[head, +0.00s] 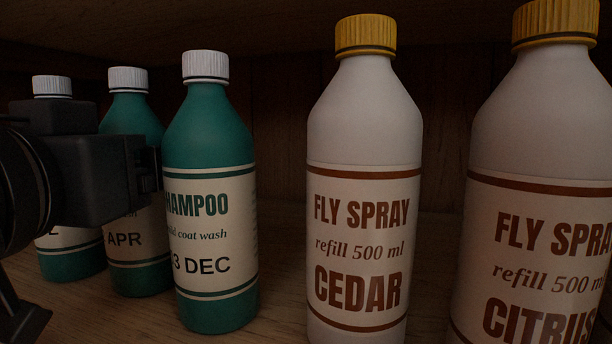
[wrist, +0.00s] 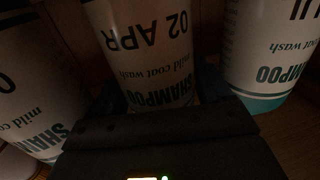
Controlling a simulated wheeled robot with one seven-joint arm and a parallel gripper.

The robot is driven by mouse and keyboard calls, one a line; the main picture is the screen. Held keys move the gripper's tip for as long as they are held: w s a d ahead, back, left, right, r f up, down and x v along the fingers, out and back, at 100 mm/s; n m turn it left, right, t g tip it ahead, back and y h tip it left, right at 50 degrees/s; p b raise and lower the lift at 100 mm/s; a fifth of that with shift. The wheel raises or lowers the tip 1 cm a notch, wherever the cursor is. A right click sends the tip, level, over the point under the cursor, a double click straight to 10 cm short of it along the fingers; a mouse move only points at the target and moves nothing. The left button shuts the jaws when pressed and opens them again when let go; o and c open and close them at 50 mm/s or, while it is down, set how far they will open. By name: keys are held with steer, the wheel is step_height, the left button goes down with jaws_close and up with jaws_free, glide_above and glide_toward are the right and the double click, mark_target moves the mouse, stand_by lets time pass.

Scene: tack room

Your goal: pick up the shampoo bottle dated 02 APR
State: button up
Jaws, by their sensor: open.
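The shampoo bottle dated 02 APR (head: 138,250) is green with a white cap and stands upright, second from the left in the head view. Its date reads clearly, upside down, on the bottle in the middle of the wrist view (wrist: 150,40). My gripper (head: 146,172) is open close in front of this bottle and hides part of its label. In the wrist view my gripper (wrist: 155,112) shows dark parts at both sides of the bottle's lower edge in the picture; contact cannot be told.
A shampoo bottle reading "3 DEC" (head: 212,290) stands close on the right. Another shampoo bottle (head: 75,265), its date ending in L, stands close on the left. Fly spray bottles CEDAR (head: 364,130) and CITRUS (head: 540,120) stand farther right. All stand on a wooden shelf (head: 275,260).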

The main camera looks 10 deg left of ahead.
steer(key=shift+w, duration=0.4)
steer(key=c, duration=1)
steer(key=shift+c, duration=0.7)
steer(key=shift+r, duration=0.2)
